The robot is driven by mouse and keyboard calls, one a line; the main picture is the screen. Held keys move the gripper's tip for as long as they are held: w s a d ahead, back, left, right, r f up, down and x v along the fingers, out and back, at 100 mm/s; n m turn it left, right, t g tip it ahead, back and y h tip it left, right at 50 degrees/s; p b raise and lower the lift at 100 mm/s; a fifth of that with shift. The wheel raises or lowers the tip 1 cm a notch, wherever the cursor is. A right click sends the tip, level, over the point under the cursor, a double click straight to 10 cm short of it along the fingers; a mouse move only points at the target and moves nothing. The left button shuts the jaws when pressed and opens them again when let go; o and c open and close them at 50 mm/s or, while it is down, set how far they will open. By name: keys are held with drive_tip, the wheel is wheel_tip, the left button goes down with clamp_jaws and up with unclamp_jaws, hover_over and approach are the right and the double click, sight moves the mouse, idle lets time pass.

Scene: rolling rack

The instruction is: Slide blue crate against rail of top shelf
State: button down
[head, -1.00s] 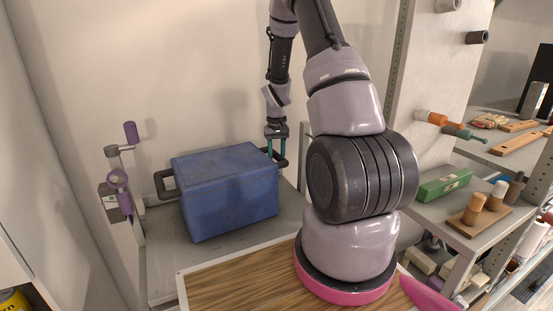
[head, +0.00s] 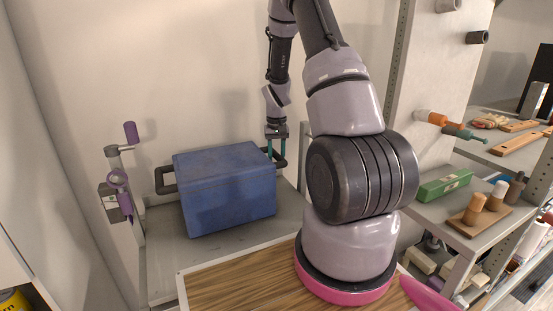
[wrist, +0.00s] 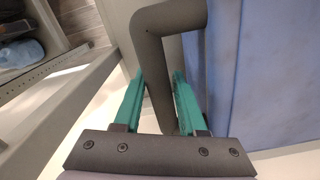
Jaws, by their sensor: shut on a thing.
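The blue crate (head: 225,190) stands upright on the grey top shelf (head: 165,260) of the rack, a dark handle at each end. My gripper (head: 276,152) reaches down at the crate's right end and is shut on the right handle (head: 281,160). In the wrist view the green fingers (wrist: 160,95) lie either side of the dark handle bar (wrist: 156,75), with the blue crate wall (wrist: 262,75) to the right. A grey rail-like edge (wrist: 55,110) runs along the left of that view. I cannot tell whether the crate touches a rail.
A wooden board (head: 235,280) lies in front of the shelf beside my arm's base. A purple-handled clamp-like fitting (head: 120,180) stands left of the crate. Shelves with a green box (head: 444,186) and wooden pegs are at right. Bare shelf shows in front of the crate.

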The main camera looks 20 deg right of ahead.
drive_tip(key=shift+w, duration=0.75)
drive_tip(key=shift+s, duration=0.1)
idle(0.5)
drive_tip(key=shift+c, duration=1.9)
unclamp_jaws()
drive_tip(key=shift+s+f, duration=0.1)
drive_tip(key=shift+s, duration=0.05)
wheel_tip(320, 180, up, 11)
drive_tip(key=shift+r, duration=0.1)
